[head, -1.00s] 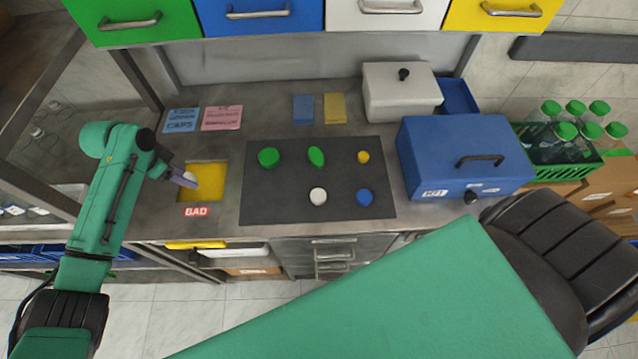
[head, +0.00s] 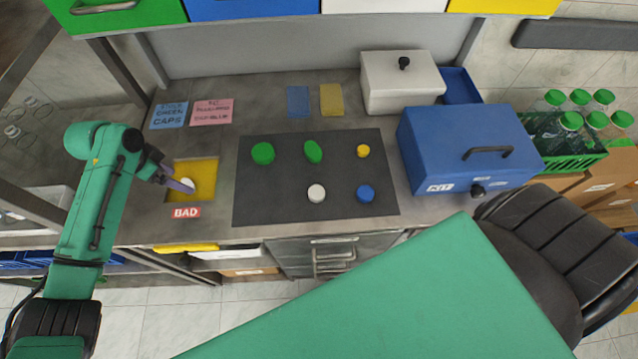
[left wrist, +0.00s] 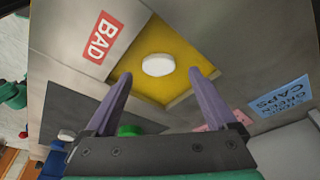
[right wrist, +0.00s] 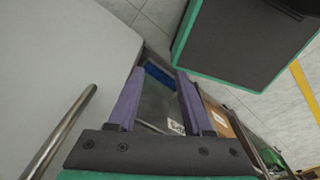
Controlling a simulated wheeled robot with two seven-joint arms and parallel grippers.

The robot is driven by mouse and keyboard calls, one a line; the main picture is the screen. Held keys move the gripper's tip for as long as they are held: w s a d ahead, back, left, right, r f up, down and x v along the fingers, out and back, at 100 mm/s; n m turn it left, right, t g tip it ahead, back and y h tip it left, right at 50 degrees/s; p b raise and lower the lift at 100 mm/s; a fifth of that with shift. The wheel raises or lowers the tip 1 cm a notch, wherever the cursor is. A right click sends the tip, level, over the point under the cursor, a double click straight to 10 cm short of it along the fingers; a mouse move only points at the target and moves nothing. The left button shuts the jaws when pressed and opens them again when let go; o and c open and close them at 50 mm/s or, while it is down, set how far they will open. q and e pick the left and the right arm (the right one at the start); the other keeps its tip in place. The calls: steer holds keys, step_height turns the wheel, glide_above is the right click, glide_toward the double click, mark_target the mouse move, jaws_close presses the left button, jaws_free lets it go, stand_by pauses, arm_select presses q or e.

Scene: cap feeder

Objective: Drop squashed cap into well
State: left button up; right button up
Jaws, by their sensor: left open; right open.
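The yellow-floored well (head: 205,178) lies behind the red BAD label (head: 186,212) at the left of the bench. My left gripper (head: 184,186) is open over it. A white cap (head: 188,183) shows at the fingertips; in the left wrist view the white cap (left wrist: 158,66) lies beyond the open fingers against the yellow floor, apparently ungripped. A green cap (head: 313,151) on the dark mat (head: 275,205) looks narrow and squashed. A round green cap (head: 263,153), yellow cap (head: 363,151), white cap (head: 317,193) and blue cap (head: 365,194) are also there. My right gripper (right wrist: 159,78) is open and empty.
A blue box (head: 450,145) and a white lidded box (head: 395,85) stand right of the mat. A green crate (head: 580,160) of green-capped bottles is farther right. Blue and pink note cards (head: 212,113) lie behind the well. Coloured drawers hang above the back.

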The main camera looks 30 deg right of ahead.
arm_select(q)
steer(key=b+v, duration=0.1)
steer(key=v, duration=1.2)
steer(key=shift+r+b, duration=0.35)
steer(key=shift+r, duration=0.05)
steer(key=shift+a, duration=0.15)
